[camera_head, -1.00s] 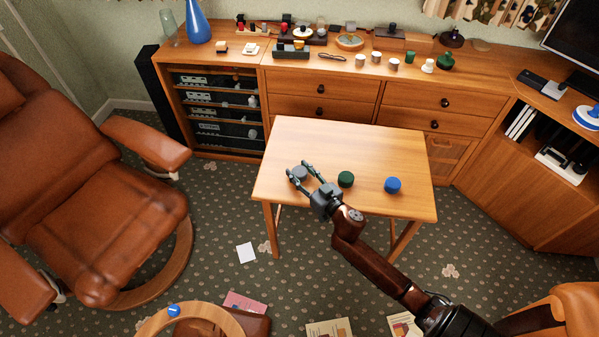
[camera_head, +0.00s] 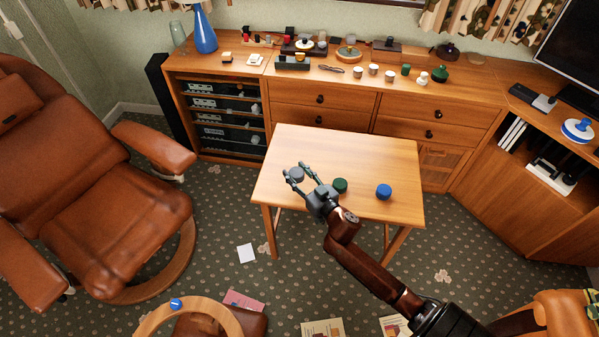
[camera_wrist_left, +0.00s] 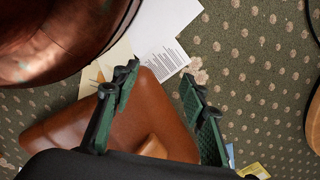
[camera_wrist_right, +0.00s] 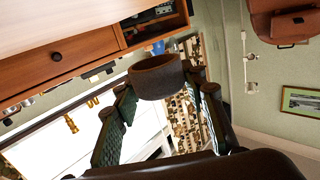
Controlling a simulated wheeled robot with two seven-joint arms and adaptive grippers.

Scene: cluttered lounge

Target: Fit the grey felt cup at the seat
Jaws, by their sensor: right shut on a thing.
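The grey felt cup (camera_head: 297,174) is between the fingertips of my right gripper (camera_head: 300,176), above the left part of the wooden table (camera_head: 350,150) in the head view. In the right wrist view the cup is a dark, short round ring (camera_wrist_right: 157,78) gripped between both fingers. I cannot tell its height above the table. A green round piece (camera_head: 340,185) and a blue one (camera_head: 384,191) stand on the table, right of the gripper. My left gripper (camera_wrist_left: 158,90) is open and empty in its wrist view, outside the head view. I cannot tell which place is the seat.
A brown leather recliner (camera_head: 90,200) stands left. Papers lie on the carpet. A sideboard (camera_head: 320,85) with many small objects runs behind the table.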

